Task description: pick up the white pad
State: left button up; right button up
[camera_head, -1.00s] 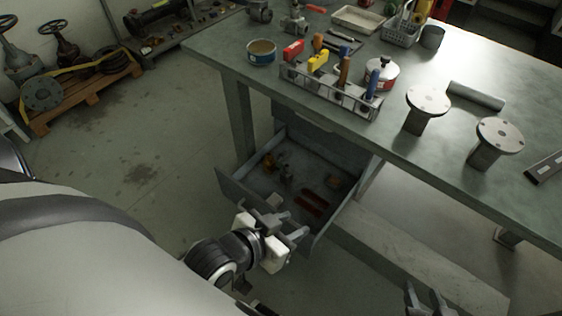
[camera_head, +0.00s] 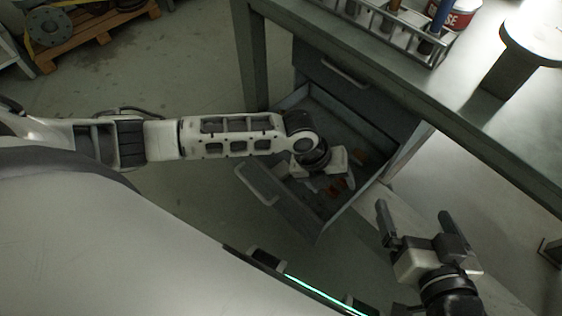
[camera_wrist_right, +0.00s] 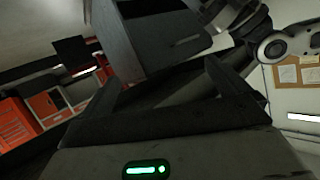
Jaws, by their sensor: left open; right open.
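I cannot make out a white pad for certain in either view. My left gripper (camera_head: 332,183) points down into the open drawer (camera_head: 280,195) under the workbench. It is open, and its wrist and pale body hide part of the drawer's inside.
The workbench (camera_head: 400,75) spans the upper right, with a tool rack (camera_head: 385,22), a red and white can (camera_head: 460,14) and a flanged post (camera_head: 510,65) on it. A closed drawer (camera_head: 345,75) is above the open one. A pallet (camera_head: 90,30) lies far left.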

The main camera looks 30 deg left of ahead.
pick_arm(q)
jog(key=w+a+f+m+y+b, duration=0.3)
jog(key=w+a+f+m, duration=0.15)
jog(key=a, duration=0.45)
jog(key=m+g+y+b, duration=0.2)
jog(key=m+b, duration=0.2)
jog(key=b, duration=0.3)
send_over(282, 169)
jog(key=shift+n, duration=0.25)
jog(key=f, duration=0.9)
jog(key=shift+s, duration=0.25)
jog(key=f+b, duration=0.2)
jog(key=f, duration=0.3)
jog(key=shift+w+f+b, duration=0.15)
jog(key=shift+w+b, duration=0.15)
jog(key=shift+b, duration=0.1)
jog(key=shift+f, duration=0.2)
jog(key=c, duration=1.1)
pick_arm(e)
jog(key=a+t+y, duration=0.1)
jog(key=w+a+t+y, duration=0.1)
jog(key=a+m+t+y, duration=0.1)
jog(key=shift+w+y, duration=0.25)
jog(key=shift+y, duration=0.05)
